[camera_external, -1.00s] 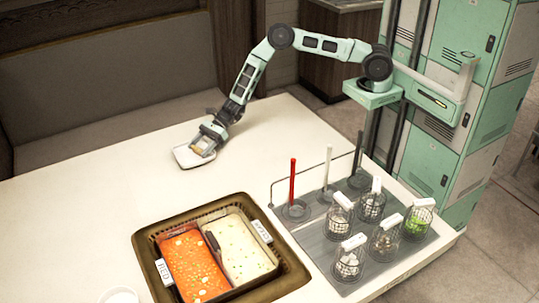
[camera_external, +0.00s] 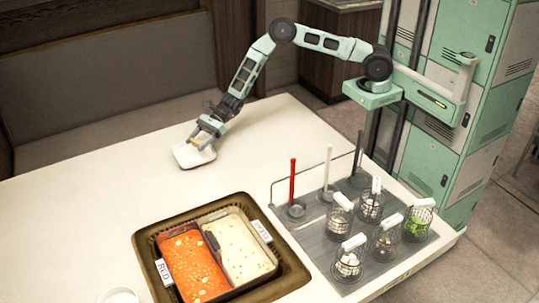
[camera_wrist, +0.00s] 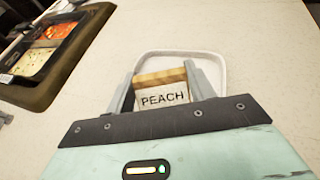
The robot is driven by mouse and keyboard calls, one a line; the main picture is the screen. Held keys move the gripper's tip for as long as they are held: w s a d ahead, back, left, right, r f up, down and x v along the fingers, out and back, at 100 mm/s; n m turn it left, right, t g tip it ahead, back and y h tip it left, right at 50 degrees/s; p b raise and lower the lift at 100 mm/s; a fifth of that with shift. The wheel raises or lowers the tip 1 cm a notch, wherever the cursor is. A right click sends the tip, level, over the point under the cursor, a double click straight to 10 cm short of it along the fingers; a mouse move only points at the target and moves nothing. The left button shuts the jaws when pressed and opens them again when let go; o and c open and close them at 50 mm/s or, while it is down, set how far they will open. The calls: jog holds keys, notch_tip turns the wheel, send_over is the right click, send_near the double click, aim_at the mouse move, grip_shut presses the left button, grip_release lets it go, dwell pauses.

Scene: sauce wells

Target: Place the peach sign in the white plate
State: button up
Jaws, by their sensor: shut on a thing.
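The peach sign (camera_wrist: 162,98) is a small white card lettered PEACH with a wooden top edge. It is between the two fingers of my gripper (camera_wrist: 160,85), which is shut on it. The white plate (camera_external: 187,158) is a small rounded square near the table's far side. In the external view my gripper (camera_external: 201,138) is at the plate's far edge, angled down towards it. In the wrist view the white plate (camera_wrist: 222,68) shows behind the sign, partly covered by it. I cannot tell whether the sign touches the plate.
A brown tray (camera_external: 290,262) holds a two-part pan of orange and pale sauces. A grey rack mat (camera_external: 315,240) at the right carries several wire baskets and upright handles. A white bowl (camera_external: 119,294) stands at the front edge. The table left of the plate is clear.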

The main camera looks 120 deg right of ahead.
notch_tip(320, 180, up, 6)
jog(key=shift+f+b, duration=0.1)
jog(key=shift+b, duration=0.3)
jog(key=shift+r+b, duration=0.2)
jog(key=shift+b, duration=0.25)
jog(key=b, duration=0.2)
jog(key=t+b, duration=0.1)
jog(key=b, duration=0.2)
jog(key=shift+s+d+r+y, duration=0.15)
jog(key=shift+r+y, duration=0.1)
jog(key=shift+y, duration=0.15)
jog(key=b, duration=0.2)
jog(key=r+t+b, duration=0.1)
jog(key=b, duration=0.1)
jog(key=shift+s+r+y, duration=0.2)
jog(key=shift+r+y, duration=0.1)
notch_tip(320, 180, down, 10)
jog(key=shift+r+b, duration=0.25)
jog(key=shift+b, duration=0.1)
jog(key=shift+f+b, duration=0.4)
jog(key=shift+f, duration=0.15)
jog(key=shift+f, duration=0.1)
